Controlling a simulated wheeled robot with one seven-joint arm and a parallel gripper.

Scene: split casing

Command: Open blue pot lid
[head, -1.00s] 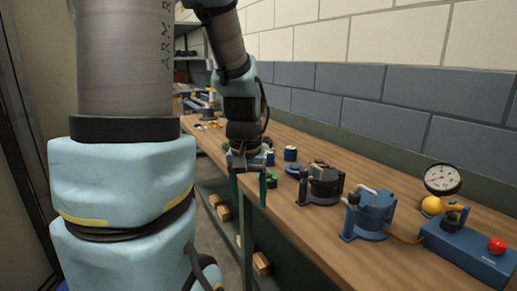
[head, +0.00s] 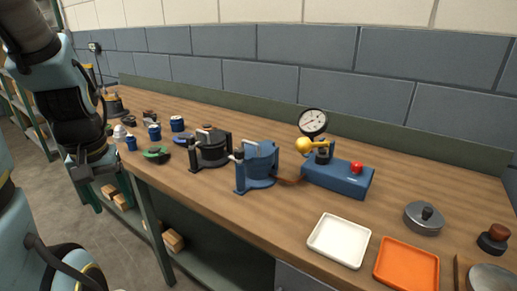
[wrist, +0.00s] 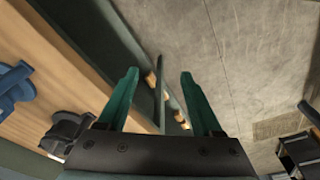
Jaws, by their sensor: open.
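Whether a clamp holds the lid is too small to tell. My gripper (head: 92,198) is at the far left of the head view, off the bench's front edge and well apart from the pot. In the wrist view my gripper (wrist: 159,76) shows two spread teal fingers with nothing between them. Part of the blue pot (wrist: 14,88) shows at that view's left edge.
A blue box (head: 338,180) with a gauge (head: 313,122) and a red knob is right of the pot. A white tray (head: 339,241) and an orange tray (head: 406,266) lie farther right. Blue jars (head: 155,132) stand left.

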